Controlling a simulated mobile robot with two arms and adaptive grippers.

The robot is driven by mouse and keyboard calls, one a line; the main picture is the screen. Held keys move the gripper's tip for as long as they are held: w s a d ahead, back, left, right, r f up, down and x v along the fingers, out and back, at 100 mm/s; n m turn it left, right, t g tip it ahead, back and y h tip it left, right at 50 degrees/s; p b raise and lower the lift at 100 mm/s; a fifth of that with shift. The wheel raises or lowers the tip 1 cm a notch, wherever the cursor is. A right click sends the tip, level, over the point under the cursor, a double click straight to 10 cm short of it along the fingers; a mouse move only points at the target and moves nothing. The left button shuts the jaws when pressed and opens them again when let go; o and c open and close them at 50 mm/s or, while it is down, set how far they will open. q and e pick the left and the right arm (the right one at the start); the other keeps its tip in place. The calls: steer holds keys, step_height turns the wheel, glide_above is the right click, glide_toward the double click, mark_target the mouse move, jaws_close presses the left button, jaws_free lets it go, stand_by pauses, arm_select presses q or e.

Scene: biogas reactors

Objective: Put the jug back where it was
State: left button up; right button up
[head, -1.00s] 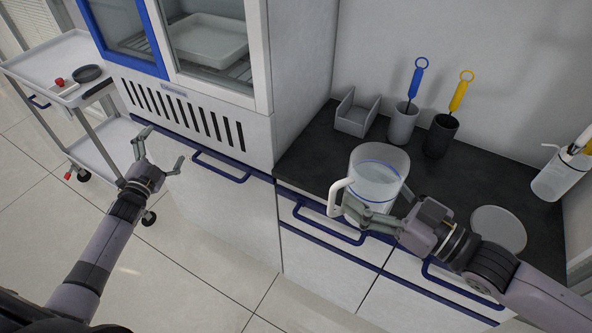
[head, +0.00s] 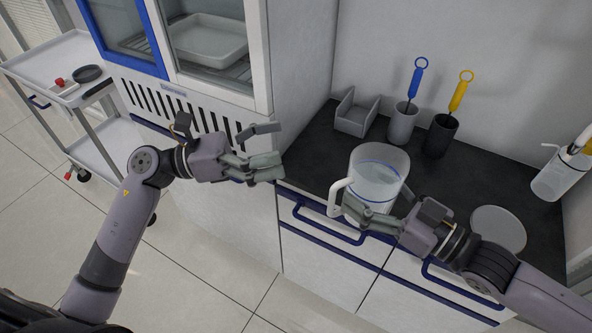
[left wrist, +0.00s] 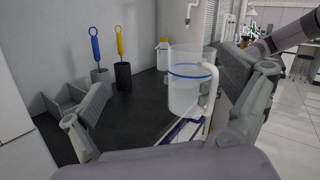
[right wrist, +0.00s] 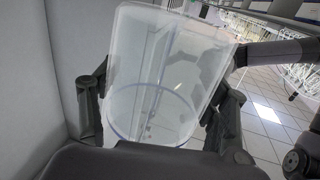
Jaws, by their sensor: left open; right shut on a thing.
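The jug (head: 379,176) is clear with a blue ring and a white handle, and it looks upright at the front edge of the dark counter. My right gripper (head: 368,214) is shut on the jug's body from the front right. In the right wrist view the jug (right wrist: 160,80) fills the space between the fingers. My left gripper (head: 272,150) is open and empty, left of the jug and apart from it, near the counter's left front corner. The left wrist view shows the jug (left wrist: 186,85) with its handle toward the right. Whether the jug's base touches the counter is unclear.
A round pale disc (head: 498,230) lies on the counter at the right. A grey tray (head: 355,114), two brush holders (head: 402,124) (head: 440,137) and a white bottle (head: 558,176) stand at the back. A tall cabinet (head: 300,70) borders the counter on the left.

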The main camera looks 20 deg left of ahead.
mark_target(352, 173)
steer(key=shift+r, duration=0.15)
arm_select(q)
steer(key=d+m, duration=0.1)
steer(key=d, duration=0.4)
steer(key=d+f+m+g, duration=0.1)
steer(key=d, duration=0.5)
steer(key=d+f+m+g+y, duration=0.1)
steer(key=d+m, duration=0.1)
steer(key=d, duration=0.3)
steer(key=shift+d+f, duration=0.1)
steer(key=shift+d, duration=0.05)
steer(key=c, duration=1.7)
arm_select(e)
steer(key=shift+s+a, duration=0.1)
steer(key=shift+s, duration=0.05)
arm_select(q)
steer(key=shift+c, duration=0.6)
arm_select(e)
steer(key=o, duration=1.5)
arm_select(q)
steer(key=shift+c, duration=0.8)
arm_select(e)
steer(key=shift+o, duration=0.8)
steer(key=o, duration=0.3)
steer(key=shift+o, duration=0.2)
